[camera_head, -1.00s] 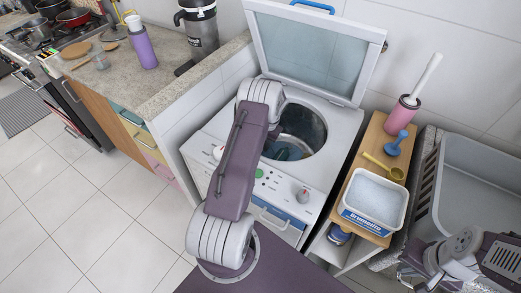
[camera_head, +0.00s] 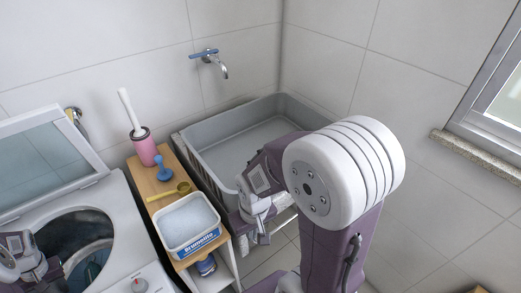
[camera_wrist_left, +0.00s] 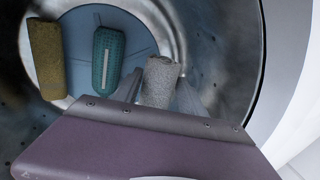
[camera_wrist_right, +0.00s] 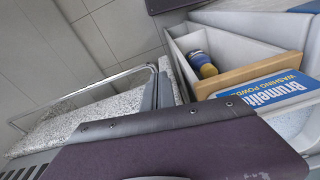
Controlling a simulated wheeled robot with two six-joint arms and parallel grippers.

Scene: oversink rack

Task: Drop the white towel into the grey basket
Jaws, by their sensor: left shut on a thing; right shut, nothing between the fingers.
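My left gripper (camera_wrist_left: 158,92) is inside the washing machine drum. It is shut on a pale, whitish-grey rolled cloth, the white towel (camera_wrist_left: 161,76). A teal rolled cloth (camera_wrist_left: 107,58) and a mustard rolled cloth (camera_wrist_left: 46,60) lie beside it in the drum. In the head view only part of my left wrist shows, at the machine opening, and its fingers are hidden. My right gripper (camera_head: 252,232) is shut and empty, near the front of the grey basin. No separate grey basket can be made out.
The washing machine (camera_head: 118,228) stands open at left. A grey basin (camera_head: 183,150) sits under a wall tap (camera_head: 212,60). Between them, a wooden-topped shelf (camera_head: 150,185) holds a washing powder tub (camera_head: 190,222), a yellow scoop, a blue plunger-like item and a pink brush holder (camera_head: 146,148).

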